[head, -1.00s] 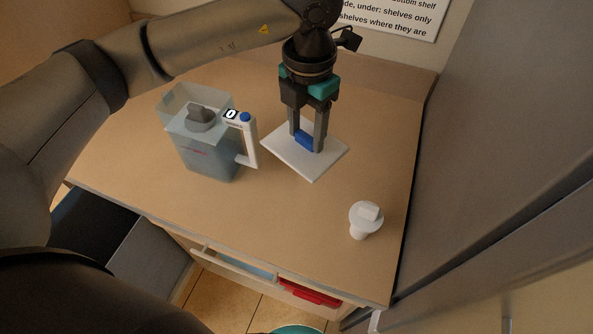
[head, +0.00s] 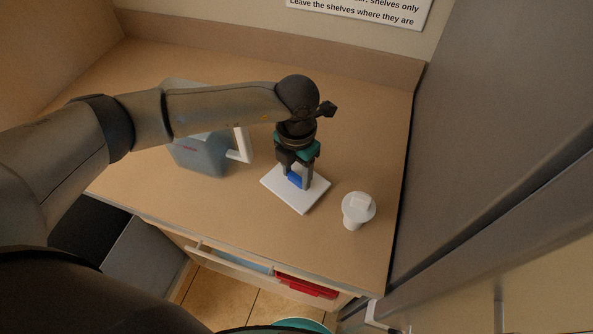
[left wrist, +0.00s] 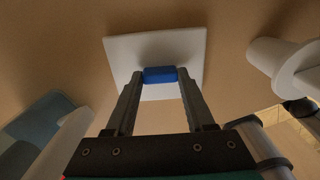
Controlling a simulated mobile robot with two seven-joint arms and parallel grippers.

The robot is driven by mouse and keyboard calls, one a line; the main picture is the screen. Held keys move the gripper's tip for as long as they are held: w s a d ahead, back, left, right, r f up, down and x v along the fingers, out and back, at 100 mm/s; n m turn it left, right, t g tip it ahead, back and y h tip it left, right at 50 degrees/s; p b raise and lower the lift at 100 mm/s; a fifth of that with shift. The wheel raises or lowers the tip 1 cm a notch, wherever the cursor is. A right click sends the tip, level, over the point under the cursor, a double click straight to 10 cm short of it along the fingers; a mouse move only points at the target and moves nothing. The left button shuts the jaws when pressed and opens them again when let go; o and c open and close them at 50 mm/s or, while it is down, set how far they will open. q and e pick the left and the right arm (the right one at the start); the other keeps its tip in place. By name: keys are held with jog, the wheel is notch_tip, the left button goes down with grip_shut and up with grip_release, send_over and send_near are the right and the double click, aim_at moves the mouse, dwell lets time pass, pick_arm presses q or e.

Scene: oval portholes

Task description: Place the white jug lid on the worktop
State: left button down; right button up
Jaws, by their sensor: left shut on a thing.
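The white jug lid (head: 302,199) is a flat white square plate with a blue grip (head: 295,180) on top. My left gripper (head: 298,183) points down and is shut on the blue grip. The lid is low over the worktop (head: 240,215); I cannot tell whether it touches. In the left wrist view the lid (left wrist: 150,50) and its blue grip (left wrist: 160,75) sit between the fingertips. The right gripper is not in view.
A translucent jug (head: 197,157) with a white handle (head: 242,146) stands left of the lid, partly hidden by my left arm. A white knobbed, round-topped object (head: 357,208) stands close to the right. A drawer with a red item (head: 307,286) is open below the front edge.

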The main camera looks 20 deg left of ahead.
aim_at(296, 177)
pick_arm(q)
jog(key=shift+f, duration=0.1)
jog(key=shift+c, duration=1.3)
grip_release()
notch_tip(296, 177, up, 12)
jog(key=shift+r, duration=0.2)
